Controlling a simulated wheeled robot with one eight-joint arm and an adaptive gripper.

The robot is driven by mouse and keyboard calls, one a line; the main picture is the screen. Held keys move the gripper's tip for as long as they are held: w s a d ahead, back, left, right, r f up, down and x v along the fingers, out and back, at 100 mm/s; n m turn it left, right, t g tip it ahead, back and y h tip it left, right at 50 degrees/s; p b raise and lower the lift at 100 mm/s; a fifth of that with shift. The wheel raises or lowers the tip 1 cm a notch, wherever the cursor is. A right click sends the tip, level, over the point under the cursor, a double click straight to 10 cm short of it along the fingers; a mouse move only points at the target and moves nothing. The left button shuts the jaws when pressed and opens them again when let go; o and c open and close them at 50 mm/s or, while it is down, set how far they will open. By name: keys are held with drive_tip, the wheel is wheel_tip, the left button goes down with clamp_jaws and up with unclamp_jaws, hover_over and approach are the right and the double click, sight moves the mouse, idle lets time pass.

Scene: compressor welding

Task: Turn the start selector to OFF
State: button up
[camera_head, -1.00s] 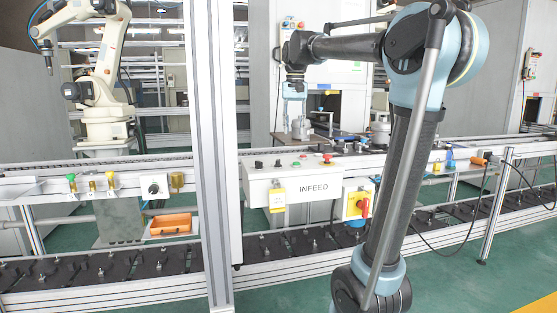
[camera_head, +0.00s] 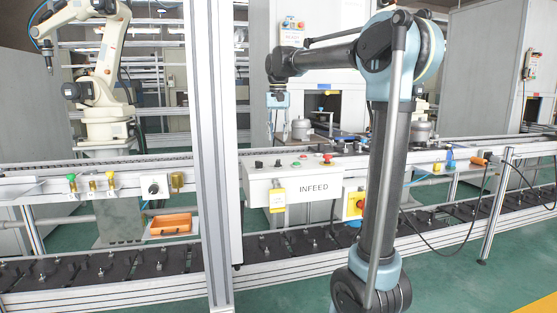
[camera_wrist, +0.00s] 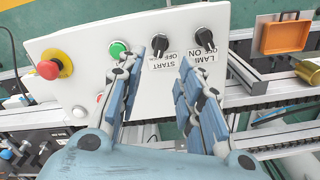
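The start selector (camera_wrist: 161,44) is a black knob on the white INFEED panel, with a START label (camera_wrist: 168,64) that reads OFF and ON. In the wrist view it shows between my fingertips, close to the left one. I cannot tell which mark it points to. The selector (camera_head: 278,163) is small in the head view. My gripper (camera_wrist: 159,64) is open and empty, its blue padded fingers spread apart. In the head view my gripper (camera_head: 277,103) hangs above the panel, apart from it.
The black lamp selector (camera_wrist: 205,40) is near the right finger. A green button (camera_wrist: 117,48) is beside the left finger, and a red emergency stop (camera_wrist: 48,69) is farther left. An orange tray (camera_wrist: 285,36) is at the right. A metal post (camera_head: 208,150) stands left of the panel.

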sight(278, 160)
wheel_tip(278, 160, down, 10)
drive_tip(key=shift+r, duration=0.25)
drive_tip(key=shift+c, duration=0.3)
clamp_jaws()
